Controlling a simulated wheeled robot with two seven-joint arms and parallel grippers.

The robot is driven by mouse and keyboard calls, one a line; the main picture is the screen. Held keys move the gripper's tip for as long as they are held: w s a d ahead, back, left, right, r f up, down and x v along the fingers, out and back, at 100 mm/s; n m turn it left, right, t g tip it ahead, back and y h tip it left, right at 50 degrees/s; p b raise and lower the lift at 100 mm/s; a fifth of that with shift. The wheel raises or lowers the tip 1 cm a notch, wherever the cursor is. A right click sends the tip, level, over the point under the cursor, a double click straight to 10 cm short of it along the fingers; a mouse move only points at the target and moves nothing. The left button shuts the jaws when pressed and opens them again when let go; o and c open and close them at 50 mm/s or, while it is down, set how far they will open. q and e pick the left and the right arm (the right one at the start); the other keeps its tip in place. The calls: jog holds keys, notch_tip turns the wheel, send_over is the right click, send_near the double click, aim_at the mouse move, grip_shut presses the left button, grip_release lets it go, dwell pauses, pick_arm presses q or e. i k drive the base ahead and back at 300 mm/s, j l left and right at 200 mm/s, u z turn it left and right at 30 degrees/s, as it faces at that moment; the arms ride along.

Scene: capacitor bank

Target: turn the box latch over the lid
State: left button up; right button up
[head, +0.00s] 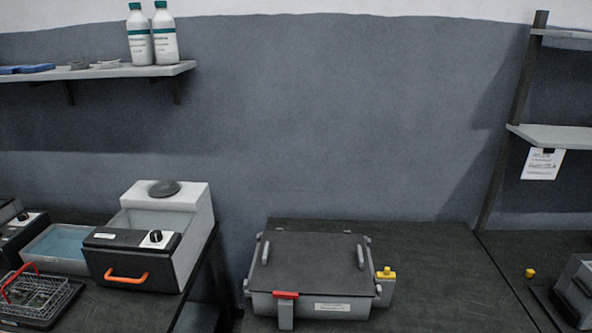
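A grey box (262,302) with a dark flat lid (310,262) stands on the dark bench at the lower middle. The lid lies level on the box and has two light grey handles. A red latch piece (286,295) sits at the front edge, left of the label, with a grey tab (285,316) below it. I cannot tell whether the red piece reaches over the lid. A small yellow-topped grey part (386,275) stands at the box's right side. Neither of my grippers shows in the head view.
On the left are a white and black machine (150,262) with an orange handle, a blue-filled tray (62,245) and a wire basket (38,298). A small yellow piece (530,273) lies on the right bench.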

aim_at(286, 295)
jog(key=i+j, duration=0.25)
jog(key=l, duration=0.75)
jog(key=k+l+u, duration=0.1)
jog(key=l, duration=1.45)
jog(key=k+u, duration=0.05)
